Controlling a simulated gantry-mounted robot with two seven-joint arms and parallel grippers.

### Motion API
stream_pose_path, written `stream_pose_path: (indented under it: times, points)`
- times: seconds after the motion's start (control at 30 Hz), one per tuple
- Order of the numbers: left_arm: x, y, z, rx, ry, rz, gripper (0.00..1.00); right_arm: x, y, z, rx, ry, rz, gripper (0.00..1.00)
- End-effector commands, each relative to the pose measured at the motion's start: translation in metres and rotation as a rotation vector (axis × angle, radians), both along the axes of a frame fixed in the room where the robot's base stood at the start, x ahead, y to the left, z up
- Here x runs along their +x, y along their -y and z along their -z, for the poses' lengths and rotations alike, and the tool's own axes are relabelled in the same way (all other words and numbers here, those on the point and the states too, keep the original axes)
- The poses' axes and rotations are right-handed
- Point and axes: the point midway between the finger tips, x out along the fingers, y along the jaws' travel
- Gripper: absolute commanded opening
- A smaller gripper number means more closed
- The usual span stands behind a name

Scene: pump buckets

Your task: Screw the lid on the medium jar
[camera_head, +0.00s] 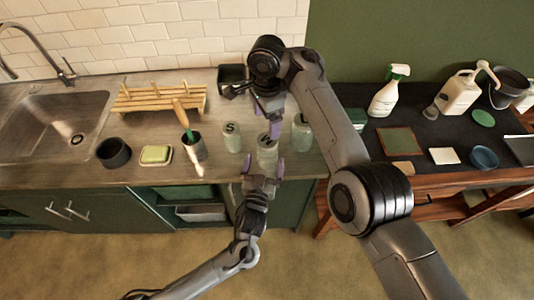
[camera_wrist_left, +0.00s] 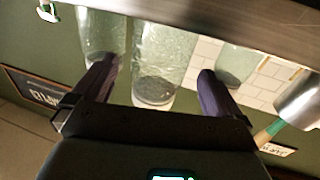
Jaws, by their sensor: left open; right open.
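Three clear jars stand in a row on the counter. The middle one, which I take for the medium jar (camera_head: 267,156), has a pale lettered top (camera_head: 266,139); whether the lid is seated cannot be told. My left gripper (camera_head: 263,168) is open in front of it at jar height. In the left wrist view the middle jar (camera_wrist_left: 163,65) shows between and beyond the spread purple fingers of the left gripper (camera_wrist_left: 155,88). My right gripper (camera_head: 267,120) is open above and just behind the middle jar's top, pointing down.
The jar with an S on its lid (camera_head: 232,138) stands left, another jar (camera_head: 302,133) right. Further left are a cup with a green-handled brush (camera_head: 194,148), a sponge dish (camera_head: 156,156), a dark cup (camera_head: 114,153) and a wooden rack (camera_head: 158,100).

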Motion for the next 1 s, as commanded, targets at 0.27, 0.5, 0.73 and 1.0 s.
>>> stream_pose_path:
  times: [0.27, 0.5, 0.73, 1.0]
  points:
    - [0.035, 0.007, 0.000, 0.002, 0.001, 0.000, 1.00, 0.000, 0.000, 0.000, 0.000, 0.000, 0.000, 0.88]
    - [0.046, 0.008, 0.000, 0.001, 0.000, 0.000, 1.00, 0.000, 0.000, 0.000, 0.000, 0.000, 0.000, 0.88]
    - [0.047, 0.008, 0.000, 0.000, 0.000, 0.000, 1.00, 0.000, 0.000, 0.000, 0.000, 0.000, 0.000, 0.88]
    - [0.046, 0.008, 0.000, 0.000, 0.000, 0.000, 0.69, 0.000, 0.000, 0.000, 0.000, 0.000, 0.000, 0.88]
